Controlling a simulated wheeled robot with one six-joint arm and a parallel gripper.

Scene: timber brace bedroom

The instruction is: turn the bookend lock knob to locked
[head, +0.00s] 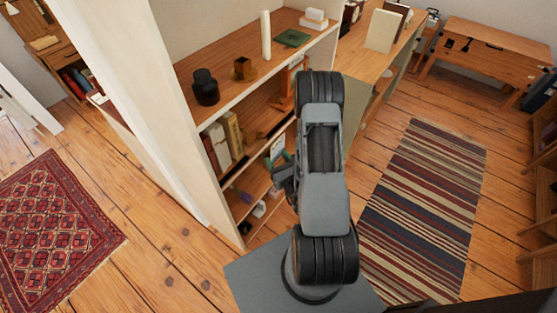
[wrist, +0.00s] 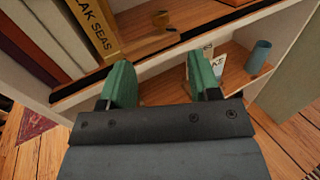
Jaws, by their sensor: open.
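In the wrist view a small brass-coloured knob-like piece (wrist: 162,20) shows on wood just right of a yellow book (wrist: 93,28). I take it for the bookend lock knob, but its turn position is too small to read. My gripper (wrist: 162,84) is open and empty, its two green fingertips apart at the shelf's dark front edge. The knob lies beyond the gap between them, not touched. In the head view my gripper (head: 284,168) is beside the middle shelves, mostly hidden by my arm. The knob cannot be made out there.
Upright books (head: 216,146) fill the left of the middle shelf. A lower shelf holds a teal cup (wrist: 258,56) and a lettered card (wrist: 217,62). The top shelf holds a dark jar (head: 205,88) and a white candle (head: 266,36).

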